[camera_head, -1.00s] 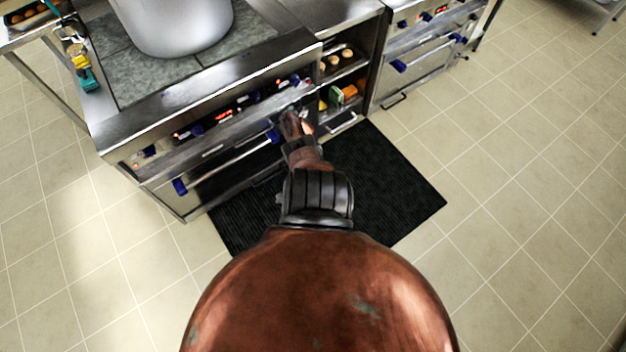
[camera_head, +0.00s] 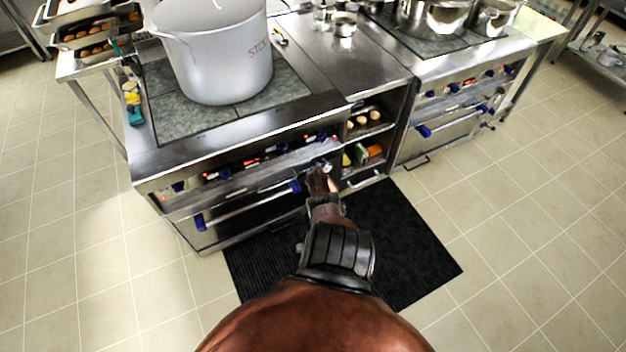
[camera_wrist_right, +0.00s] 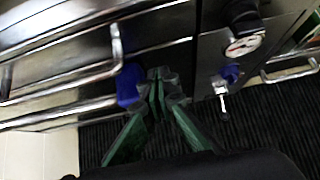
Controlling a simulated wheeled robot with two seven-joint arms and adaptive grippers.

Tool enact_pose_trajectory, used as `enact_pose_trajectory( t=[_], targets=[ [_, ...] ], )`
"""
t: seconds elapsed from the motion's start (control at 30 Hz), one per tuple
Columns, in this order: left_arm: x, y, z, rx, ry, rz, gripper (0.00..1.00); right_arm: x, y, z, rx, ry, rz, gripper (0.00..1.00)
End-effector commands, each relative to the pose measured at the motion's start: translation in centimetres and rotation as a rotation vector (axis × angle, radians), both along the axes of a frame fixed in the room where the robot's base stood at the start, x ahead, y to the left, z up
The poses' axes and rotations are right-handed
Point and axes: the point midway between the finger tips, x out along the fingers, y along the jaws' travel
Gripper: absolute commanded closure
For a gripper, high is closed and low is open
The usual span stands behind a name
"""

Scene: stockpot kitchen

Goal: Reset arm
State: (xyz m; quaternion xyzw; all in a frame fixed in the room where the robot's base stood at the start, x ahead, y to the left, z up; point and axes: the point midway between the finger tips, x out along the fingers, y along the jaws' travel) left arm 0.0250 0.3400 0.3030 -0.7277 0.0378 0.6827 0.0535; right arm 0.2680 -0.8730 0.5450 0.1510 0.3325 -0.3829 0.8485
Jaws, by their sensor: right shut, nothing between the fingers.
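My right arm, copper and black, reaches forward to the stove front in the head view. My right gripper (camera_head: 325,168) is at the right end of the stove's front, small and partly hidden by its own wrist. In the right wrist view its green fingers (camera_wrist_right: 160,77) come together at the tips, shut and empty. The tips show beside a blue handle end (camera_wrist_right: 130,85); I cannot tell whether they touch it. My left gripper is in neither view.
A large grey stockpot (camera_head: 215,60) stands on the stove top (camera_head: 180,120). Right of it are open shelves with food (camera_head: 365,122) and a second stove (camera_head: 465,85) with shiny pots. A black mat (camera_head: 410,240) lies on the floor. Tiled floor (camera_head: 540,220) is clear at right.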

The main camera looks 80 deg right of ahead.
Motion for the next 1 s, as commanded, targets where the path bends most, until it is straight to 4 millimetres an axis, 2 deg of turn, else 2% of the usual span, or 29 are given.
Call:
enact_pose_trajectory(
  t=[0.03,0.3,0.43,0.67,0.77,0.87,0.97,1.0],
  targets=[
    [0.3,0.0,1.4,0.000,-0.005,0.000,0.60,0.5,-0.3,1.9,-0.001,-0.005,0.000,1.00],
    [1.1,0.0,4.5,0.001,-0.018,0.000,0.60,1.4,-1.6,6.5,0.001,-0.001,0.000,1.00],
    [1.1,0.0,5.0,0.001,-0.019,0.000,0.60,1.6,-1.8,7.2,0.002,-0.001,-0.001,1.00],
    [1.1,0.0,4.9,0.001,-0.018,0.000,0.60,1.6,-1.8,7.1,0.001,0.002,0.001,1.00],
    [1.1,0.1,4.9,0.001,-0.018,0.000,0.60,0.9,-1.2,6.3,-0.017,0.051,0.044,1.00],
    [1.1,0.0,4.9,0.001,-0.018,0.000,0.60,-1.4,0.6,3.9,-0.078,0.212,0.197,1.00],
    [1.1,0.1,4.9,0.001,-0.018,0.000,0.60,-5.3,4.0,0.0,-0.186,0.488,0.500,1.00],
    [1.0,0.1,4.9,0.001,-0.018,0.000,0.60,-7.0,5.7,-1.7,-0.236,0.611,0.657,1.00]
  ],
)
